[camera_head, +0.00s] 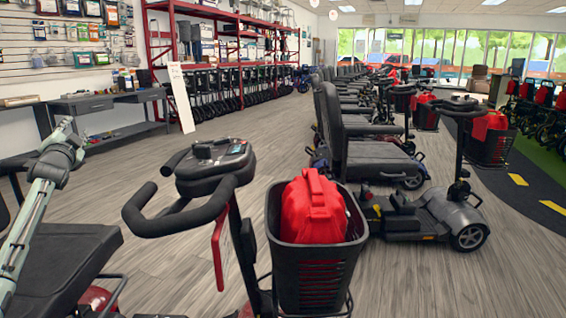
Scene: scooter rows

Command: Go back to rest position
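My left arm comes in from the left edge, and my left gripper (66,138) is raised at its upper end. It is small and dark, and I cannot tell whether its fingers are apart. It appears to hold nothing. My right gripper is not in view. The nearest scooter's tiller (209,166), with black looped handlebars, stands right of my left gripper and apart from it in the picture. A black basket (307,275) is on this scooter's front, with a red bag (313,208) in it.
A black scooter seat (62,262) is close at lower left, beside my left arm. A row of parked scooters (375,160) runs back at right. A grey workbench (88,104) and red shelving (235,50) line the left wall. The wood floor (235,125) between is clear.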

